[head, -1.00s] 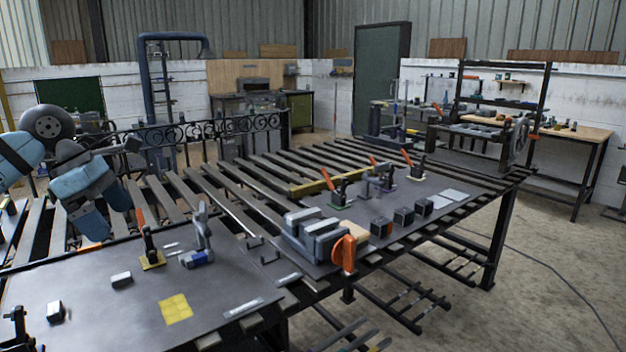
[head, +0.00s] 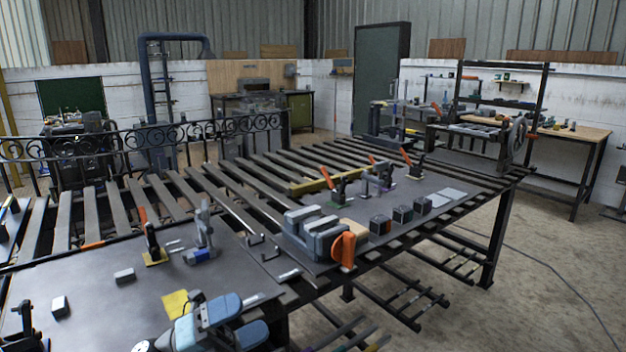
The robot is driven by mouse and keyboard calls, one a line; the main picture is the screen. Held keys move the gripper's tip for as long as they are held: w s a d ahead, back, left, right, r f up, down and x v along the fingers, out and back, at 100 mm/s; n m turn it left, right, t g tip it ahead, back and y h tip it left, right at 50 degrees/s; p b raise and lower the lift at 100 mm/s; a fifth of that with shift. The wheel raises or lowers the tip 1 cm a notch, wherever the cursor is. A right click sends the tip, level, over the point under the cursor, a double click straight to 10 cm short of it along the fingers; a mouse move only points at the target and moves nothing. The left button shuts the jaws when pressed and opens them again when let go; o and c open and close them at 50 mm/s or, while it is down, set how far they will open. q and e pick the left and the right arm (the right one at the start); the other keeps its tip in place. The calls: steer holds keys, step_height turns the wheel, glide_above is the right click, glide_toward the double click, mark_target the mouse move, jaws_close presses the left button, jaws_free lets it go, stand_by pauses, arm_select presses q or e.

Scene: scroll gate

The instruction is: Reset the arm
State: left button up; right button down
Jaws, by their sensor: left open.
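My left gripper (head: 243,320) is at the bottom of the head view, over the near edge of the dark plate (head: 90,275) on the left part of the slatted table. Its two blue-grey fingers are apart and nothing shows between them. It partly covers a yellow square (head: 175,303) on the plate. The rest of the left arm is mostly cut off by the bottom edge. My right gripper is not in view.
An orange-handled toggle clamp (head: 152,240) and a grey upright clamp (head: 205,232) stand behind the gripper. A grey vise (head: 318,235) with an orange handle sits to the right. Small blocks (head: 124,276) lie on the plate. Floor is open at right.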

arm_select(q)
steer(key=s+a+f+n+t+y, duration=0.2)
steer(key=s+f+n+y, duration=0.4)
steer(key=f+n, duration=0.45)
steer(key=s+a+f+n+t+y, duration=0.25)
steer(key=s+f+n+y, duration=0.35)
steer(key=f+n, duration=0.45)
steer(key=s+a+f+n+t+y, duration=0.1)
steer(key=s+a+f+n+y, duration=0.1)
steer(key=s+f+n+y, duration=0.75)
step_height(320, 180, up, 17)
steer(key=w+a+n+h+p, duration=0.1)
steer(key=a+n+h+p, duration=0.1)
steer(key=p, duration=2)
steer(key=shift+w+r+n+h+p, duration=0.2)
steer(key=shift+n+h+p, duration=0.15)
steer(key=shift+h, duration=0.3)
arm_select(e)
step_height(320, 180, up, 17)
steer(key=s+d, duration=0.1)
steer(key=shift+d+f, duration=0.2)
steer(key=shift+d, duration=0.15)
